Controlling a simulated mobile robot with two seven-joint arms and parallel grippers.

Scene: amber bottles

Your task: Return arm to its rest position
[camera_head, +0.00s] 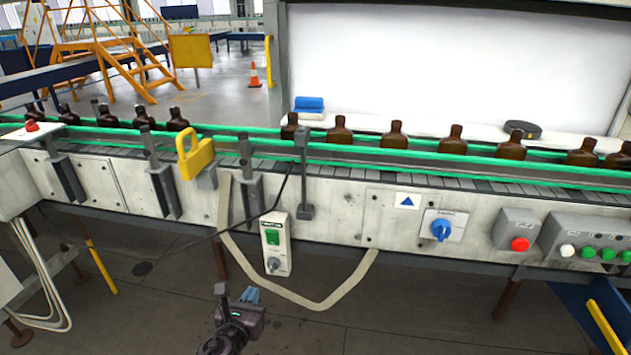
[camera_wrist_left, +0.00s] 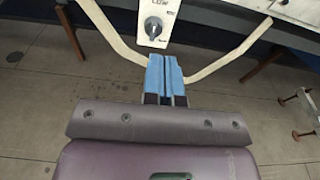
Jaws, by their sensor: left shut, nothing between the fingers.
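My left gripper (camera_head: 250,294) is low at the bottom middle of the head view, in front of the conveyor and above the floor. Its blue fingers are together with nothing between them, as the left wrist view also shows (camera_wrist_left: 165,75). The control box (camera_head: 275,245) with a green switch and a dark knob hangs on the conveyor's front, beyond the gripper and apart from it. My right gripper is in neither view.
The conveyor (camera_head: 340,205) crosses the view with green rails and several amber bottles (camera_head: 339,130). A loose beige strap (camera_head: 320,304) hangs below its front near my gripper. A blue rotary switch (camera_head: 441,230) and a red button (camera_head: 520,244) are at right. The floor below is open.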

